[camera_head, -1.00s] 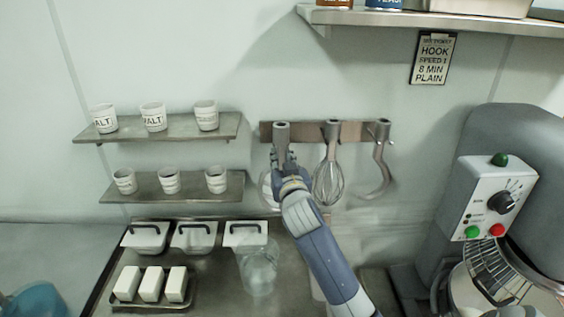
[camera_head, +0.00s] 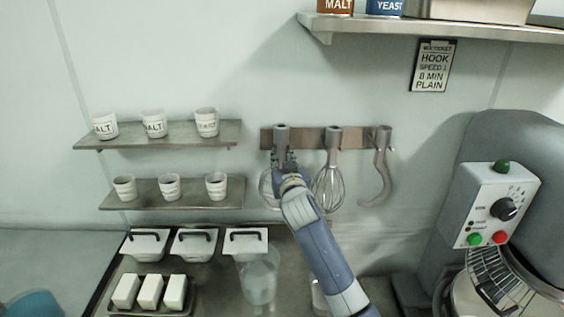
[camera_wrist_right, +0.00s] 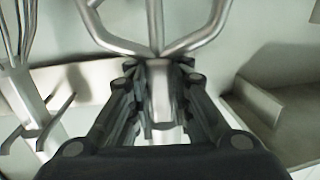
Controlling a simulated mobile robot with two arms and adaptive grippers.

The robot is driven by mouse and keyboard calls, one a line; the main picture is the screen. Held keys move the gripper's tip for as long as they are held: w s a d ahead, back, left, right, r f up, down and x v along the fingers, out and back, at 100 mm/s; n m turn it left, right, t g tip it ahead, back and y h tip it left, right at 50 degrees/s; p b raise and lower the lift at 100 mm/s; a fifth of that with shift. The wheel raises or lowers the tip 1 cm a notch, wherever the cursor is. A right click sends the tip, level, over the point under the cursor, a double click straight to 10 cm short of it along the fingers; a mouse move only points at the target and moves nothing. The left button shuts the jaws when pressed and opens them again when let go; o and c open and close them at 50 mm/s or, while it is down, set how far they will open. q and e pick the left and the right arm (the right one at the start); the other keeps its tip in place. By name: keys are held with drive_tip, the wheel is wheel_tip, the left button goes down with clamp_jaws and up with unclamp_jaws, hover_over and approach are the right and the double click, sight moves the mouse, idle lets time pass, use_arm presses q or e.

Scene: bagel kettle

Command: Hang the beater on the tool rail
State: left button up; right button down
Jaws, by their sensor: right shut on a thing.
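The tool rail (camera_head: 308,138) is a brownish bar on the wall. The beater (camera_head: 281,134) is at its left end, its grey shank upright in front of the rail. My right gripper (camera_head: 283,163) is shut on the shank, and my arm hides much of the beater's lower part. In the right wrist view the beater's shank (camera_wrist_right: 160,85) stands between the fingers of my right gripper (camera_wrist_right: 159,100), with its curved frame spreading above. I cannot tell whether the beater rests on the rail. My left gripper is not in view.
A whisk (camera_head: 331,180) hangs mid-rail and a dough hook (camera_head: 380,165) hangs at its right end. Shelves with cups (camera_head: 168,144) are at left, a mixer (camera_head: 500,200) at right. A clear jug (camera_head: 259,280) and lidded tubs (camera_head: 194,246) stand below.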

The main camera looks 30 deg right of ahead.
idle(0.3)
drive_tip(key=shift+f, duration=0.3)
drive_tip(key=shift+f+b, duration=0.25)
drive_tip(key=shift+b, duration=0.05)
idle(0.5)
drive_tip(key=c, duration=1.4)
unclamp_jaws()
drive_tip(key=o, duration=0.3)
drive_tip(key=shift+f, duration=0.1)
drive_tip(key=shift+o, duration=0.2)
drive_tip(key=shift+s, duration=0.1)
